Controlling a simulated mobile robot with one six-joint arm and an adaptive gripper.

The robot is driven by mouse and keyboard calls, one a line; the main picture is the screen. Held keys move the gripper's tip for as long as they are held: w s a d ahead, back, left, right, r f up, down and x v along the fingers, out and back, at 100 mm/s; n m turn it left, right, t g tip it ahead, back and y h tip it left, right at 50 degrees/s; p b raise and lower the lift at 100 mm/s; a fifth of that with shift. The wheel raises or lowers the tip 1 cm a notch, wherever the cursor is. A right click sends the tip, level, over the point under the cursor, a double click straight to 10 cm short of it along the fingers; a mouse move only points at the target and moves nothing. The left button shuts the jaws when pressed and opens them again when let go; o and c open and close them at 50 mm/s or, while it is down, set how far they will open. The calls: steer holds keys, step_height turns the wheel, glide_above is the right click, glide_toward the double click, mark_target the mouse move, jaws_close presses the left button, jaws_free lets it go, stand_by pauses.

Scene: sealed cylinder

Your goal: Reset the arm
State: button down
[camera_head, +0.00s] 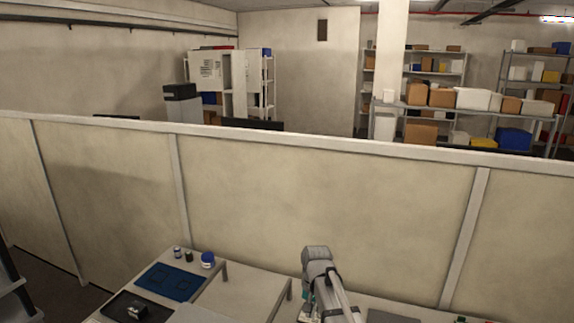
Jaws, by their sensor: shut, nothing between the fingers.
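My grey arm (319,268) rises at the bottom centre, in front of the partition and to the right of the table's raised rail. A bent joint is at its top, and its links run down out of the picture. My gripper's fingers cannot be made out; the lower end of the arm is hidden or cut off by the bottom edge. No contact between the arm and any object shows.
A table (237,290) at lower left holds a blue mat (171,282), a black tray (112,306) with a small device, a blue-and-white jar (208,260) and two small bottles (183,255). A long partition (320,195) stands behind. Stocked shelves (470,105) are beyond it.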

steer(key=s+d+n+t, duration=0.1)
steer(key=s+d+n, duration=0.1)
steer(key=s+d, duration=0.8)
steer(key=shift+s+h, duration=0.3)
steer(key=shift+s, duration=0.8)
steer(key=shift+d+f, duration=0.1)
